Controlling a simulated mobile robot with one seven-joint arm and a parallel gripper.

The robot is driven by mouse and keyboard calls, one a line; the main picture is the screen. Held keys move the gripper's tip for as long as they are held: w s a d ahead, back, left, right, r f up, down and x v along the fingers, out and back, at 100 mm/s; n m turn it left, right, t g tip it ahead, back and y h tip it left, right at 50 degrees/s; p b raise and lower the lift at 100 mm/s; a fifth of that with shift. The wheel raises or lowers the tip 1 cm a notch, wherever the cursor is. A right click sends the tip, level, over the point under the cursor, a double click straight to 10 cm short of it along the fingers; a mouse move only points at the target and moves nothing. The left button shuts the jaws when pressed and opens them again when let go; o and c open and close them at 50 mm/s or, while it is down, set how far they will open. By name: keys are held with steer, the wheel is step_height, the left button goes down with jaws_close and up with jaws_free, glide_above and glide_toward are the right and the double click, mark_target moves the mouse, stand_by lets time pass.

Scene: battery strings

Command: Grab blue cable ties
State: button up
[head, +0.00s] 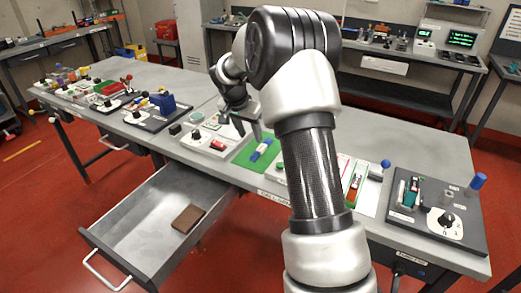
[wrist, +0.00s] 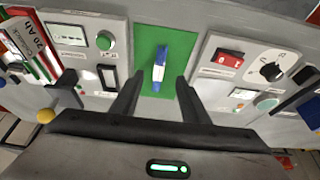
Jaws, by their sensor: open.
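The blue cable ties (head: 261,149) lie as a small bundle with a white band on a green mat (head: 243,158) on the workbench. In the wrist view the bundle (wrist: 159,68) lies lengthwise near the middle of the green mat (wrist: 146,40). My gripper (head: 248,132) is above the mat, a little to the left of and above the bundle in the head view. In the wrist view my gripper (wrist: 158,88) has its fingers spread, with the near end of the bundle showing between them. Nothing is held.
Panels with switches and knobs flank the mat, including a dial panel (wrist: 268,62). An open drawer (head: 150,215) below the bench holds a brown block (head: 188,218). A dark panel (head: 440,210) with a blue-topped handle stands at the right end.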

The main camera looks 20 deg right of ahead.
mark_target(256, 153)
steer(key=x, duration=1)
steer(key=shift+a+f, duration=0.1)
steer(key=shift+f, duration=0.15)
jaws_close()
